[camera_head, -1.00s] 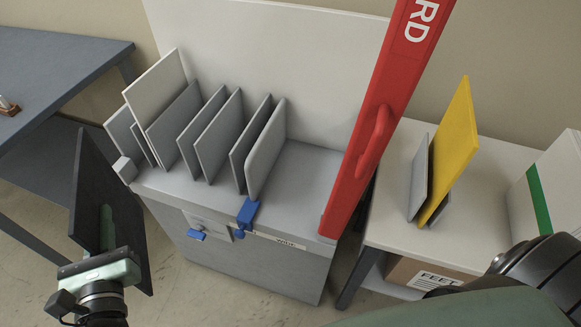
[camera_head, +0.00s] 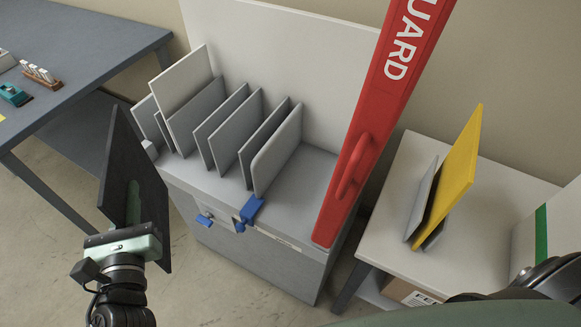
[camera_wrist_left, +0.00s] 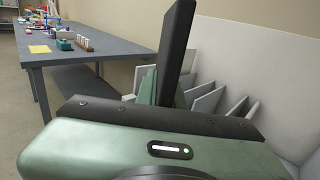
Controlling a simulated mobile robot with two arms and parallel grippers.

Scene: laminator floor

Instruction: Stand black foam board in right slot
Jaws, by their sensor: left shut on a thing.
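My left gripper (camera_head: 132,205) is shut on the black foam board (camera_head: 150,190) and holds it upright, left of the slotted rack and apart from it. In the left wrist view the black board (camera_wrist_left: 175,50) rises above the gripper body. The rack's upright grey dividers (camera_head: 240,150) stand in a row on a grey cabinet top (camera_head: 315,170), with gaps between them. A white board (camera_head: 180,80) stands among the leftmost dividers. The rightmost divider (camera_head: 277,150) has a blue clamp (camera_head: 247,212) at its front foot. My right gripper is out of view.
A red guard bar (camera_head: 350,170) slants up right of the dividers. A white table (camera_head: 395,215) at the right carries a yellow board (camera_head: 452,165) between grey plates. A blue-grey table (camera_head: 85,55) with small items stands at the left. Floor is open between.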

